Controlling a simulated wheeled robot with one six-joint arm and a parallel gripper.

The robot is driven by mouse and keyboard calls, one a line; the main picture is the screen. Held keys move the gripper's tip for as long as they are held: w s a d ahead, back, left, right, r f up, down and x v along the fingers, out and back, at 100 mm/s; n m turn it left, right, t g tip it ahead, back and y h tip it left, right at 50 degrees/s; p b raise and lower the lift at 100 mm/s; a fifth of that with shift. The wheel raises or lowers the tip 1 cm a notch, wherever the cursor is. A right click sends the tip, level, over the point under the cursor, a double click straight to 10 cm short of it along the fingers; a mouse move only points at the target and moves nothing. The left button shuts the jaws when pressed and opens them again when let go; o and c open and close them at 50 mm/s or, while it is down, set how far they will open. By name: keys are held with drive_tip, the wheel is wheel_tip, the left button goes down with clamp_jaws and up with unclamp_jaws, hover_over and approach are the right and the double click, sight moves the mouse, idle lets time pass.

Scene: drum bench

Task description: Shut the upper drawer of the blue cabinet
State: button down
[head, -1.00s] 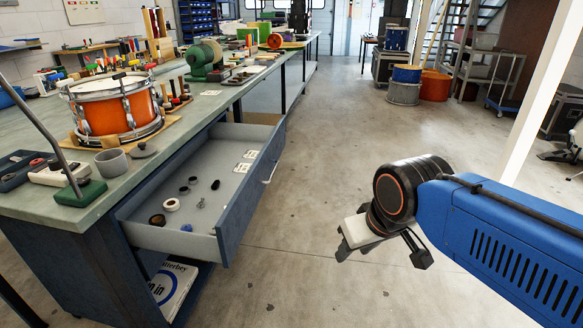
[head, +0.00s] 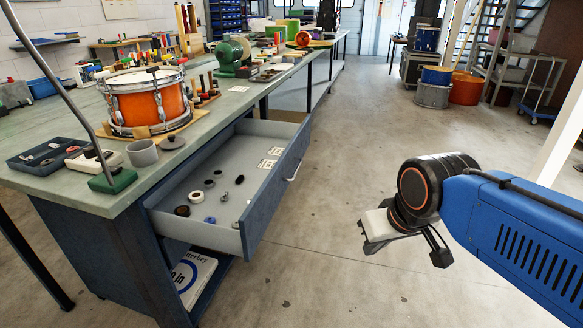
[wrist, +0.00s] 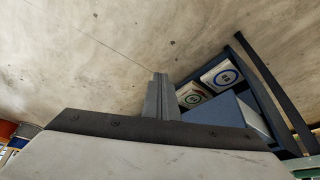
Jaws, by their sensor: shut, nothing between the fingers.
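The upper drawer (head: 275,195) of the blue cabinet (head: 90,240) is pulled well out under the bench top. Its blue front has a pale bar handle (head: 294,171). Several small parts lie on its grey floor, among them a white ring and a black ring. In the wrist view, the drawer (wrist: 240,110) shows to the right, partly hidden by the gripper's housing. My gripper (wrist: 159,95) is shut and empty. In the head view it hangs over open floor, right of the drawer front and clear of it.
The bench top (head: 60,195) carries an orange drum (head: 147,105), a grey cup (head: 142,153) and a lamp base (head: 113,181). A white box (head: 193,275) sits on the shelf below the drawer. The concrete floor (head: 330,190) between drawer and arm is clear.

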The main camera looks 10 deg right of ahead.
drive_tip(key=w+a+r+m+t+y, duration=0.1)
drive_tip(key=w+r, duration=0.1)
drive_tip(key=w, duration=0.8)
drive_tip(key=w+a+r+m+y, duration=0.1)
drive_tip(key=w+a+r, duration=0.15)
drive_tip(key=w, duration=0.65)
drive_tip(key=m+t, duration=0.1)
drive_tip(key=m, duration=0.2)
approach(289, 169)
drive_tip(key=x, duration=0.4)
drive_tip(key=shift+f, duration=0.1)
drive_tip(key=w+a, duration=0.6)
drive_tip(key=a, duration=0.4)
drive_tip(key=w+a, duration=0.6)
drive_tip(key=a, duration=0.5)
drive_tip(key=shift+w+a, duration=0.2)
